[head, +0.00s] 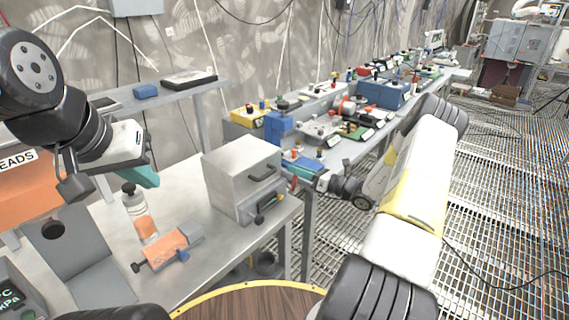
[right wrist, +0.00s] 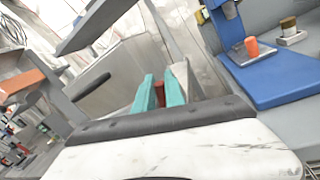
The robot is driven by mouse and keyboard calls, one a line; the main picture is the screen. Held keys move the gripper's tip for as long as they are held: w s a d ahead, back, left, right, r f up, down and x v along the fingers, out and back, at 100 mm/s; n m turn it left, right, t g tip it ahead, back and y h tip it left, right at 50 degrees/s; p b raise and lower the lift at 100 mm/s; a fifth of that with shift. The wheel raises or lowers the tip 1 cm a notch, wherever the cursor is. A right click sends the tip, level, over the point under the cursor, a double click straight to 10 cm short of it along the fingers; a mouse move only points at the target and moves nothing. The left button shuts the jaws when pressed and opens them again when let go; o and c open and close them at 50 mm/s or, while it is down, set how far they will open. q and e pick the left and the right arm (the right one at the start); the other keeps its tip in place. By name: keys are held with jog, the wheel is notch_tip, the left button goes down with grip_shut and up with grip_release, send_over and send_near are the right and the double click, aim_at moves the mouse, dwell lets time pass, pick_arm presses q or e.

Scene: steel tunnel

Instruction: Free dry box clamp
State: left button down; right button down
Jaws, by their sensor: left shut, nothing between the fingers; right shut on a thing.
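The dry box (head: 238,172) is a grey metal box with a dark handle (head: 262,173) on its front, standing at the right end of the near bench. A small red clamp part (head: 294,185) shows at its right side. My right gripper (head: 303,166) is beside the box, and its teal fingers are shut on the red part, which also shows between them in the right wrist view (right wrist: 160,94). The fingers hide much of the clamp. My left gripper (head: 143,177) is shut and empty, above the bench to the left of the box.
A clear bottle (head: 138,212) and an orange-and-grey tool (head: 168,248) are on the near bench. An orange unit (head: 35,172) stands at the left. A long bench behind carries several coloured devices, including a blue box (head: 383,93). The grating floor at right looks mostly clear.

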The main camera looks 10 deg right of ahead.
jog(key=w+d+f+m+t, duration=0.1)
jog(key=d+f+m, duration=0.1)
jog(key=m, duration=0.5)
jog(key=w+d+f+m+t+h, duration=0.1)
jog(key=f+m+t, duration=0.1)
jog(key=m, duration=0.4)
jog(key=shift+w+d+f+m, duration=0.4)
jog(key=shift+f, duration=0.35)
jog(key=c, duration=1.4)
grip_release()
